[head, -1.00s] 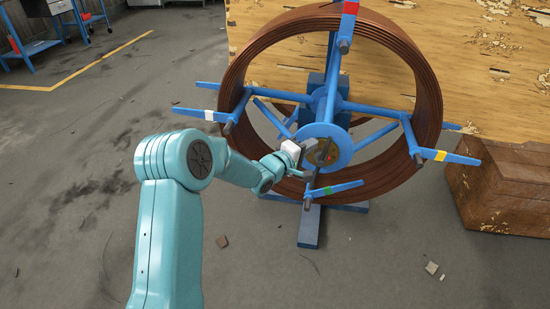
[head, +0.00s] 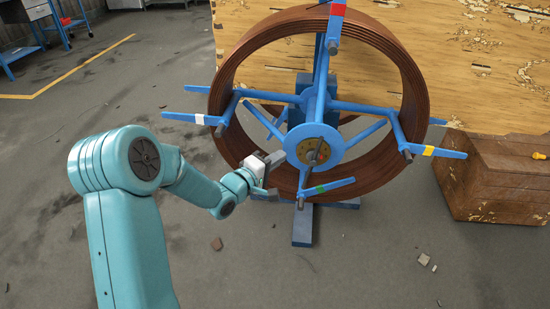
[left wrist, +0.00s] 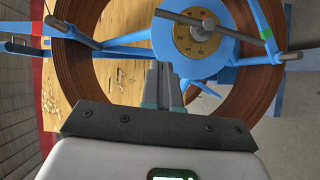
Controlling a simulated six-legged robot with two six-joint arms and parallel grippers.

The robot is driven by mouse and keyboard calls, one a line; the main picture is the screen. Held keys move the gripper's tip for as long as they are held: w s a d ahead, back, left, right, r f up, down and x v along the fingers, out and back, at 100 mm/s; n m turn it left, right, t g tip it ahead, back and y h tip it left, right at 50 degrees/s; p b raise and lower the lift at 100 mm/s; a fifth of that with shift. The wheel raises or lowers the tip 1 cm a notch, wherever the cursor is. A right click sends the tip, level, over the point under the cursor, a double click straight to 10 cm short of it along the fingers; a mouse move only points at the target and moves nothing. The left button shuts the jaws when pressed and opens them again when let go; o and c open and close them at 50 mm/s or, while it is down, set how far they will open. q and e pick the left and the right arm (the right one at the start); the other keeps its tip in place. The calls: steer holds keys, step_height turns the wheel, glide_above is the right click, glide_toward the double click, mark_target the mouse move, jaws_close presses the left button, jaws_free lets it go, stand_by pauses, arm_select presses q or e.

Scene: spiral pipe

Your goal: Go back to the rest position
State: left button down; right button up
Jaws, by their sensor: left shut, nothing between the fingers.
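My left gripper (head: 272,177) is in front of the lower left part of a large brown pipe coil on a blue spoked reel. In the head view the gripper stands left of the reel's round hub (head: 315,148), apart from it. In the left wrist view the gripper (left wrist: 163,72) shows shut and empty, its fingertips just below the blue hub with its numbered gold dial (left wrist: 195,35). The brown spiral pipe (head: 420,90) is upright on the reel. My right gripper is not in view.
A wooden crate (head: 500,185) stands at the right with a yellow tool (head: 525,146) on it. A worn wooden panel (head: 470,60) is behind the reel. A blue foot (head: 303,228) of the stand lies on the floor. Grey floor at the left is largely clear.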

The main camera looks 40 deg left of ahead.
arm_select(q)
steer(key=shift+s, duration=0.3)
steer(key=w+d+f+g+h, duration=0.1)
steer(key=d+f+h, duration=0.1)
steer(key=d+f, duration=0.35)
steer(key=d+f+g+h, duration=0.1)
steer(key=d+f+g, duration=0.15)
steer(key=d, duration=0.55)
steer(key=s+d+f+m+g+h, duration=0.1)
steer(key=s+d+f+m+g, duration=0.25)
steer(key=s+d+f, duration=0.45)
steer(key=s+d+f+m+g, duration=0.35)
steer(key=s+d+f, duration=0.2)
steer(key=f, duration=0.45)
steer(key=s+f+m+g, duration=0.4)
steer(key=s+m+g, duration=0.3)
steer(key=s, duration=0.7)
step_height(320, 180, up, 19)
steer(key=p, duration=1.9)
steer(key=shift+w+f+t+y, duration=0.15)
steer(key=shift+w+t+y, duration=0.15)
steer(key=shift+w+t, duration=0.1)
